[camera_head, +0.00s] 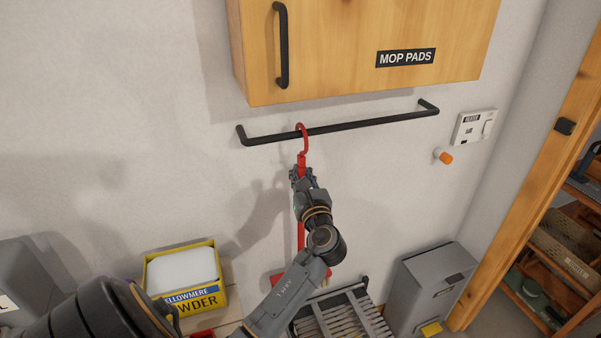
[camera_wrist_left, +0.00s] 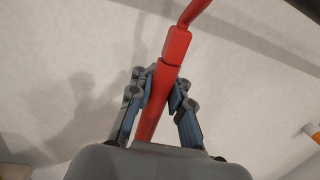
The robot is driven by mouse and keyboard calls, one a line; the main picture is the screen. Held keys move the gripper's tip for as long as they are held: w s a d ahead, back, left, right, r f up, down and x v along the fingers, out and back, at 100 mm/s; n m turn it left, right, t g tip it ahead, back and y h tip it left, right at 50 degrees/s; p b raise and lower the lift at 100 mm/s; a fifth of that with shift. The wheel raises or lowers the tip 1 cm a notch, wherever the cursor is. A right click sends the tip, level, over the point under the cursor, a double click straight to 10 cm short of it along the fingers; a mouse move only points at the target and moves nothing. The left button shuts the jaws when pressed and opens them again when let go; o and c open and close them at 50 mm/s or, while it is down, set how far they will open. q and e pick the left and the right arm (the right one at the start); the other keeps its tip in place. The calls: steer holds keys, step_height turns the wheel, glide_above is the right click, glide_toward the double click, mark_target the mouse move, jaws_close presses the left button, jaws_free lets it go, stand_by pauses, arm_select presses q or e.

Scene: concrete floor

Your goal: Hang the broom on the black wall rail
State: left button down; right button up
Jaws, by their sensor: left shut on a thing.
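The black wall rail (camera_head: 375,125) runs along the wall below the wooden cabinet. The red broom (camera_head: 301,235) hangs upright in front of the wall, with a red hook (camera_head: 305,138) at its top. The hook's curve overlaps the rail in the head view; whether its weight rests on the rail I cannot tell. My left gripper (camera_head: 300,172) is shut on the handle just below the hook. In the left wrist view the red handle (camera_wrist_left: 174,75) passes between the fingers. The broom's lower end is mostly hidden behind my left arm. My right gripper is not in view.
The wooden cabinet (camera_head: 345,45) labelled MOP PADS is above the rail. A wall box (camera_head: 474,127) and an orange knob (camera_head: 445,157) are at the right. Wooden shelving is far right.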

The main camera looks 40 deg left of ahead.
arm_select(q)
steer(key=c, duration=1.2)
jaws_free()
steer(key=shift+r, duration=0.1)
steer(key=shift+o, duration=0.2)
steer(key=shift+d, duration=0.1)
steer(key=v, duration=1.2)
steer(key=shift+s, duration=0.1)
